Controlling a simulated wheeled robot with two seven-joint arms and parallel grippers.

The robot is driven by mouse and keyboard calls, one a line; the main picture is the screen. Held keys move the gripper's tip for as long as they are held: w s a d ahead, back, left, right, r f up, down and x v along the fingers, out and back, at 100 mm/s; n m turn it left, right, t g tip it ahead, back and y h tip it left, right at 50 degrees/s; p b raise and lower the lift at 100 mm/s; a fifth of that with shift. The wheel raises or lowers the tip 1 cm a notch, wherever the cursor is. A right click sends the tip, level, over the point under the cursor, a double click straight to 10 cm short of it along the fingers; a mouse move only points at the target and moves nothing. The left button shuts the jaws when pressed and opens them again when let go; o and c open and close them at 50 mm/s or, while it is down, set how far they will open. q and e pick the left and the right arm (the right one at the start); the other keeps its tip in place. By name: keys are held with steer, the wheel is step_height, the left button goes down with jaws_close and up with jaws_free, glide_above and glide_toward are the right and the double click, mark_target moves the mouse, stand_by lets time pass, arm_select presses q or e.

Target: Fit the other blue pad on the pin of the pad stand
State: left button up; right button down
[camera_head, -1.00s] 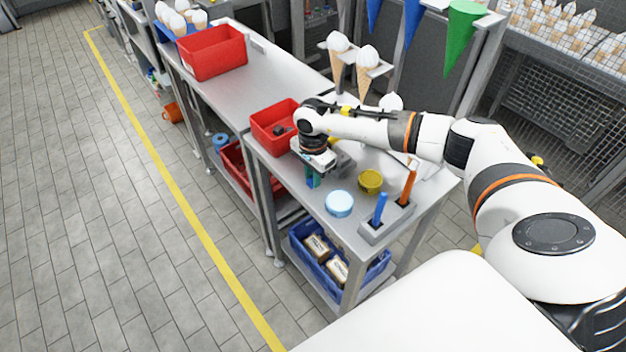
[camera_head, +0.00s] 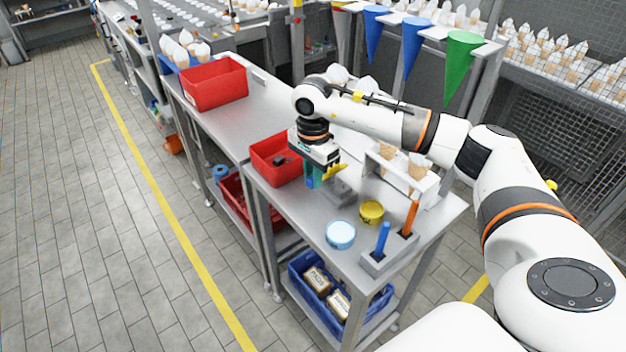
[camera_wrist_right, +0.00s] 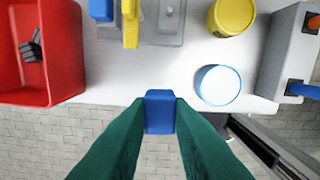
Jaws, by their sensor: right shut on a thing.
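My right gripper (camera_head: 314,181) has green fingers and is over the work table, near its left edge. In the right wrist view its fingers (camera_wrist_right: 160,112) are shut on a blue pad (camera_wrist_right: 160,111), clear of the surface below. The grey pad stand (camera_head: 343,191) lies beside the gripper, to its right; in the wrist view its plate (camera_wrist_right: 160,35) is cut off at the top edge. The pin is not clear. My left gripper is not in view.
A red bin (camera_head: 262,150) with dark parts stands left of the gripper. A yellow tub (camera_head: 371,211), a blue-rimmed white disc (camera_head: 341,235) and a grey block (camera_head: 370,262) with blue and orange handles stand nearer. A white cone rack (camera_head: 430,185) is behind.

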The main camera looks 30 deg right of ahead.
steer(key=shift+r+p, duration=1.1)
steer(key=shift+r, duration=1)
